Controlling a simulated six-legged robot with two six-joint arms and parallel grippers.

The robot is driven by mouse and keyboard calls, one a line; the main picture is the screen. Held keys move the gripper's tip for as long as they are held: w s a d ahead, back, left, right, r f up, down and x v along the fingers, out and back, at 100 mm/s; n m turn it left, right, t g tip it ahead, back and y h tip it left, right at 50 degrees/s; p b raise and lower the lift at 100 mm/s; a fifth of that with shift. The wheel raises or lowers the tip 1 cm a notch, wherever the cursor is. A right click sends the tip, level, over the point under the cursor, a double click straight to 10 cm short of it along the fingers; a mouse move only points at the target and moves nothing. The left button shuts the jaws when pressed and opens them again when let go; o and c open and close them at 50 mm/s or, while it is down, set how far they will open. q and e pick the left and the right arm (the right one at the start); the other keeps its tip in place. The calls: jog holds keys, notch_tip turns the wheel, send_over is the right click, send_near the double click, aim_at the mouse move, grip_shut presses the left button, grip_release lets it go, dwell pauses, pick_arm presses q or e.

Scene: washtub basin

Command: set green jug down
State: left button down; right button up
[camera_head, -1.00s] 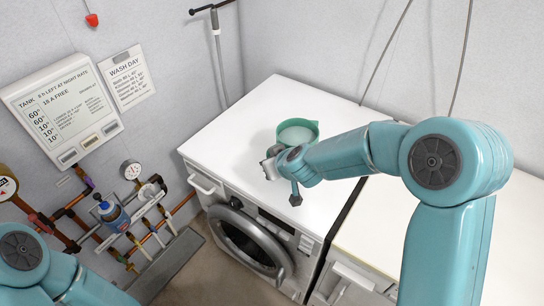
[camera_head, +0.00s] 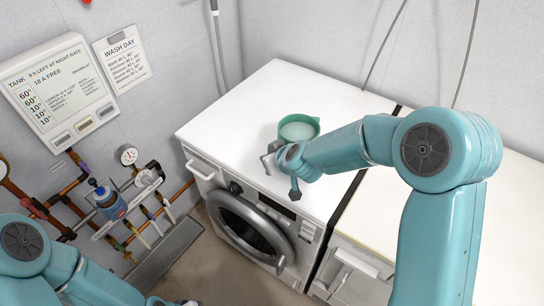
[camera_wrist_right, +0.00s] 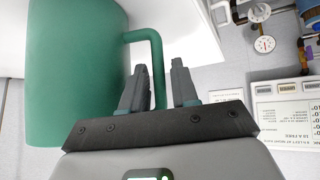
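The green jug (camera_head: 312,125) stands upright on the white top of the washing machine (camera_head: 240,110), its inside pale. In the right wrist view the jug (camera_wrist_right: 75,85) fills the left side, with its handle (camera_wrist_right: 140,35) reaching toward my fingers. My right gripper (camera_head: 267,164) is at the jug's near left side. In the right wrist view its two fingers (camera_wrist_right: 162,88) are apart, with the lower handle showing in the gap, closer to the left finger. Only a pale bit at the bottom edge of the head view may be my left gripper (camera_head: 184,302); its fingers are hidden.
A second white-topped unit (camera_head: 425,215) stands to the right, past a dark gap. The machine top left of and behind the jug is clear.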

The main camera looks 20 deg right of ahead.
jog(key=shift+o, duration=0.5)
jog(key=shift+s, duration=0.1)
jog(key=shift+r, duration=0.15)
jog(key=p+v, duration=0.3)
jog(key=v, duration=0.9)
jog(key=s+a+f+m+g, duration=0.1)
jog(key=s+a+f+g, duration=0.1)
jog(key=s+f, duration=0.5)
jog(key=s+a+f+m+g+y, duration=0.1)
jog(key=s+a+f+m+g, duration=0.1)
jog(key=s+f, duration=0.5)
jog(key=s+a+f+m+g+y, duration=0.1)
jog(key=s+f+g, duration=0.3)
jog(key=f, duration=0.9)
jog(key=s+a, duration=0.1)
jog(key=s, duration=0.2)
jog(key=shift+m+g, duration=0.3)
jog(key=shift+m, duration=0.1)
